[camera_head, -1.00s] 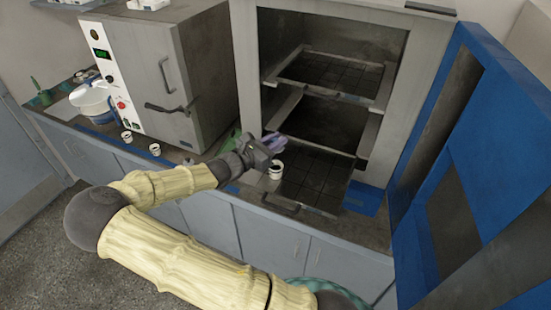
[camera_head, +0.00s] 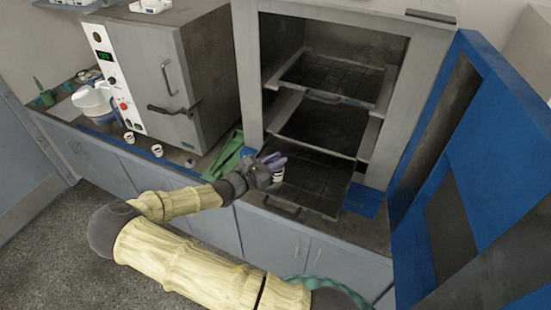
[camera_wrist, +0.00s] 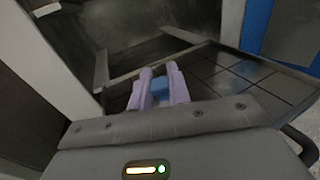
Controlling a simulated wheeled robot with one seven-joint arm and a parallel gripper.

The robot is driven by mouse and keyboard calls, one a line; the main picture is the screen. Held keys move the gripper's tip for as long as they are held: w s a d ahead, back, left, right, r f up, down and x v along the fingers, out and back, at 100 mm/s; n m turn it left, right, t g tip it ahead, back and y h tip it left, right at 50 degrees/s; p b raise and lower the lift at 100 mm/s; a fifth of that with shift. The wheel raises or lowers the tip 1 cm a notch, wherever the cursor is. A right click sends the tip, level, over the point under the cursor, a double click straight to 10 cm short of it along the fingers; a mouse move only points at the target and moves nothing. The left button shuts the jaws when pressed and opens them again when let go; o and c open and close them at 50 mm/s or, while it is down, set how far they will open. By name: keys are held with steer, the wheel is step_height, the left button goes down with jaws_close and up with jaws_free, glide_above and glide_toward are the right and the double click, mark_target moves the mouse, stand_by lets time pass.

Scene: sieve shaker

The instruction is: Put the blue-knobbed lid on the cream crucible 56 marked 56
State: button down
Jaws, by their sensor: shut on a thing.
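My gripper (camera_head: 273,160) has lavender fingers shut on a small blue knob (camera_wrist: 161,88), the knob of the lid, between the fingertips in the wrist view. The rest of the lid is hidden behind the fingers and gripper body. In the head view a small pale crucible (camera_head: 278,176) with a dark band stands on the pulled-out dark tray, directly below or against my fingers. Its top is covered by the gripper, and its number is too small to read. I cannot tell whether the lid touches the crucible.
The dark gridded tray (camera_head: 318,183) sticks out of the open furnace, with its blue door (camera_head: 470,150) at right. A green holder (camera_head: 226,155) lies left of my gripper.

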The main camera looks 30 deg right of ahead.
steer(key=shift+s+d, duration=0.15)
steer(key=shift+s, duration=0.05)
steer(key=shift+d+f, duration=0.15)
steer(key=shift+f, duration=0.05)
steer(key=shift+s+f, duration=0.1)
steer(key=shift+f, duration=0.15)
steer(key=c, duration=1.3)
jaws_free()
